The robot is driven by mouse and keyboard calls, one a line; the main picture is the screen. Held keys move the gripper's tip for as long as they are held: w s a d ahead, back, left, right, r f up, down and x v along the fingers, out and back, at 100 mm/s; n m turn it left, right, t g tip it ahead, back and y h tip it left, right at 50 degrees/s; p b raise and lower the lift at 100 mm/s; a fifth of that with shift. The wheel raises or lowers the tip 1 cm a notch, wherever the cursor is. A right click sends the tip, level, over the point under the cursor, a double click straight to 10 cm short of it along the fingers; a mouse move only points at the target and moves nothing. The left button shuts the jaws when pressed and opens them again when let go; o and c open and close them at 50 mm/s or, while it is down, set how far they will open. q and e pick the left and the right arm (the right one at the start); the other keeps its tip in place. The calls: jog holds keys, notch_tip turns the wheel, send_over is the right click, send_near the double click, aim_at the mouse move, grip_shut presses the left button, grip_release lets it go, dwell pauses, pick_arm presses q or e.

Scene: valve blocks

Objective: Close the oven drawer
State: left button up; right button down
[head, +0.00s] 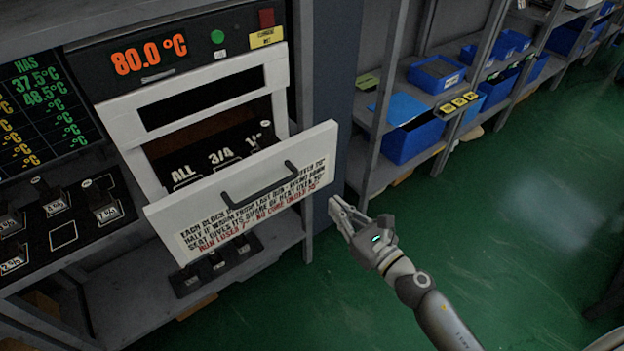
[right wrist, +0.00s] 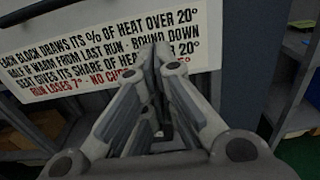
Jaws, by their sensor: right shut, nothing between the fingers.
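The oven drawer (head: 243,192) is pulled out of the white-framed oven (head: 137,140). Its white front carries a dark bar handle (head: 262,186) and a printed label, and a black tray floor marked "ALL", "3/4" and "1" shows inside. My right gripper (head: 336,208) is shut and empty, just right of the drawer front's right end. Whether it touches the front cannot be told. In the right wrist view the closed fingers (right wrist: 157,52) lie in front of the drawer's label (right wrist: 110,45). My left gripper is not in view.
A temperature board (head: 42,110) stands left of the oven, above a black panel with several small blocks (head: 100,208). A dark post (head: 330,90) stands right of the oven. Shelves with blue bins (head: 412,138) run along the right. The green floor (head: 500,200) is open.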

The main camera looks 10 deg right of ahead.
aim_at(305, 177)
jog(key=p+x, duration=0.2)
jog(key=x, duration=0.8)
